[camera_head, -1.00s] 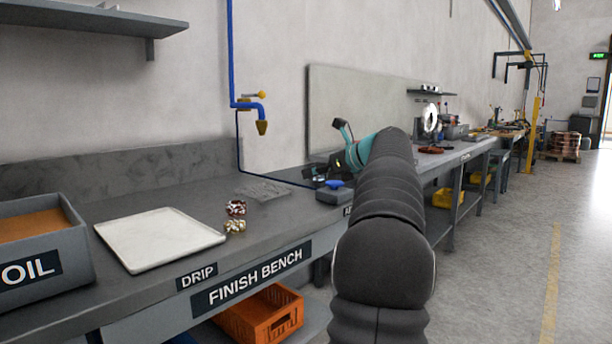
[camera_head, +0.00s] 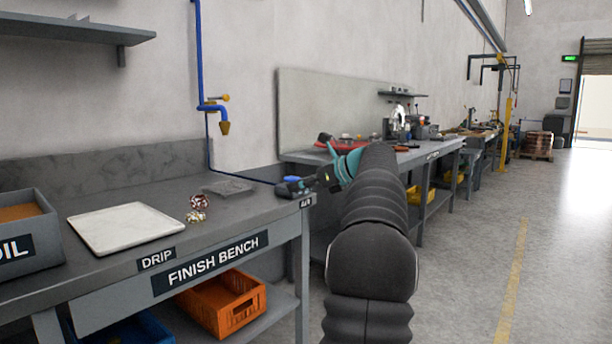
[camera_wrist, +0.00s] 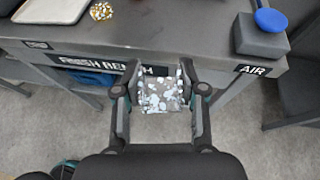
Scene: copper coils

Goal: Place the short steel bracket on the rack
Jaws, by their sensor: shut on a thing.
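My gripper (camera_wrist: 160,98) is shut on a flat grey piece speckled with white (camera_wrist: 158,90), which I take to be the short steel bracket. In the wrist view it sits between the two fingers, in front of the finish bench's front edge. A flat grey grid-like piece (camera_head: 228,187), possibly the rack, lies at the back of the bench.
The finish bench (camera_head: 150,195) carries a white tray (camera_head: 125,228), two small speckled clusters (camera_head: 198,209), an oil bin (camera_head: 25,240) and a grey box with a blue knob (camera_wrist: 262,38). An orange crate (camera_head: 222,303) stands below. Open floor (camera_head: 470,270) lies to the right.

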